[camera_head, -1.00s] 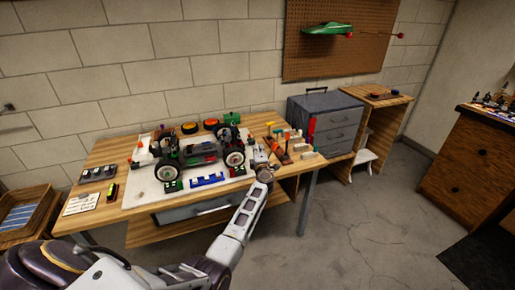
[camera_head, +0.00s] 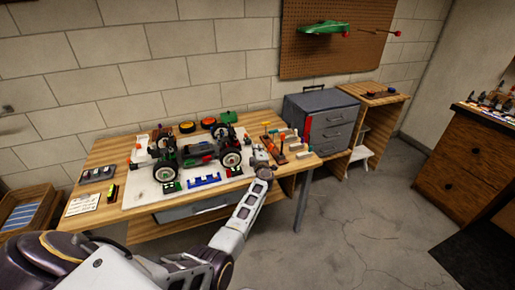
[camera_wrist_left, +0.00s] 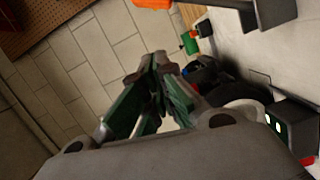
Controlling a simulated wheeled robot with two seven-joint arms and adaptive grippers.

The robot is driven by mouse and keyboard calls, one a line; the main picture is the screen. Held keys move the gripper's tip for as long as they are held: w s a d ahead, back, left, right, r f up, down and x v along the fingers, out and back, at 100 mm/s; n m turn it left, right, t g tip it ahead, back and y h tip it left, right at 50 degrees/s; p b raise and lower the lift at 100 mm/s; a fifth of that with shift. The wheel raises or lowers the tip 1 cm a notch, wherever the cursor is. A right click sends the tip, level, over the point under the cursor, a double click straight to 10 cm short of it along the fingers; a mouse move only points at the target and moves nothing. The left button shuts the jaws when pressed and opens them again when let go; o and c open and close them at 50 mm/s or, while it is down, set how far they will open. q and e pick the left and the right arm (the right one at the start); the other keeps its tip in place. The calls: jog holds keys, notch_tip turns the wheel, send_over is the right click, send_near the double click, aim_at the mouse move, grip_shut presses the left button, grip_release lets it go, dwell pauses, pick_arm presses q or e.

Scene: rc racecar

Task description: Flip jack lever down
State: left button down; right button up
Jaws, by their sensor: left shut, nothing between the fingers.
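The RC car (camera_head: 198,152) stands on a light mat (camera_head: 143,190) on the wooden workbench, with its big black wheels showing. Small green-and-black blocks, which look like jacks (camera_head: 171,187), sit by the near wheels; another (camera_head: 234,171) is at the near right wheel. I cannot make out a lever on them. My left gripper (camera_head: 260,155) is just right of the car's right wheel, shut and empty. In the left wrist view its fingertips (camera_wrist_left: 160,62) meet, left of a dark wheel and a dark block with a green face and red part (camera_wrist_left: 290,130). My right gripper is not in view.
A blue rack (camera_head: 204,181) lies in front of the car. Orange-handled tools and small blocks (camera_head: 283,143) stand right of my gripper. A grey drawer box (camera_head: 322,120) is at the bench's right. A black tray (camera_head: 97,174) is at the left. Floor in front is clear.

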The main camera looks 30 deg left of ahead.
aim_at(270, 144)
pick_arm(q)
jog(key=shift+w+d+f+m+g+p, duration=0.1)
jog(key=shift+w+d+m+g+p, duration=0.2)
jog(key=shift+w+d+m+p, duration=0.7)
jog(key=shift+w+d+f+m+g+p, duration=0.1)
jog(key=shift+w+d+m+g+p, duration=0.3)
jog(key=shift+w+d+m, duration=1.1)
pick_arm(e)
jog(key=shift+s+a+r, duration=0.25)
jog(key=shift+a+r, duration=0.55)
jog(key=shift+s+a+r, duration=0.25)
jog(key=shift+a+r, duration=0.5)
pick_arm(q)
jog(key=shift+w+a, duration=0.1)
jog(key=shift+a, duration=0.05)
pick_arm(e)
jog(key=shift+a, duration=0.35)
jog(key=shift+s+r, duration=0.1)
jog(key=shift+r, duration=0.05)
